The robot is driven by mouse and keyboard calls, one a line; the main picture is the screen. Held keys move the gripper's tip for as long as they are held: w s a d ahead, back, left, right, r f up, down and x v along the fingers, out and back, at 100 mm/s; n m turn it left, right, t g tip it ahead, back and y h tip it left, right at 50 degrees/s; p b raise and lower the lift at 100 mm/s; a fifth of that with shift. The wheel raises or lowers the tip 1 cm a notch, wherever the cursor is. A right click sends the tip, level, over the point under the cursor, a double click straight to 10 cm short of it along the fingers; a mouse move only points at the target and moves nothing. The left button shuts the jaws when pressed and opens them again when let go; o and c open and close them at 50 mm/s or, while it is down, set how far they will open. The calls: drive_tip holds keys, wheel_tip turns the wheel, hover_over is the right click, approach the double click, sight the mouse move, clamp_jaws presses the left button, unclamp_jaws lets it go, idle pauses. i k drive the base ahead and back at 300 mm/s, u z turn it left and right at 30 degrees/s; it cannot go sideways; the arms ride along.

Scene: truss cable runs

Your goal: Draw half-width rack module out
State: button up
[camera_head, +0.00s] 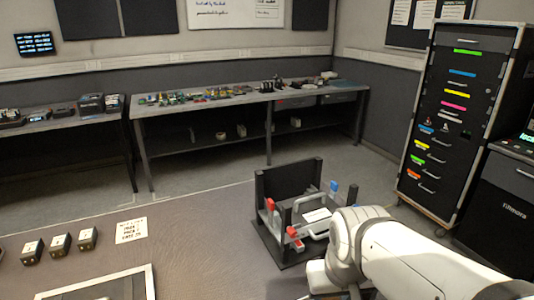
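A small black rack frame (277,184) stands on the brown table, with upright posts and a back panel. A grey module with a raised handle and a pale label (317,214) sits low in the frame; I take it for the half-width rack module. Red levers (294,236) show at its left and front, and a blue lever (333,188) at its right. My white arm comes in from the lower right and covers the frame's right front. My gripper's fingers are not visible, so I cannot tell whether they touch the module.
Three small dark blocks (60,244) and a printed card (131,230) lie on the table at left. A light-edged tray (100,285) is at the front edge. A tall black cabinet (450,130) stands at right. The table between card and frame is clear.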

sight(315, 210)
drive_tip(key=z, duration=1.1)
drive_tip(key=i, duration=0.4)
drive_tip(key=u, duration=0.1)
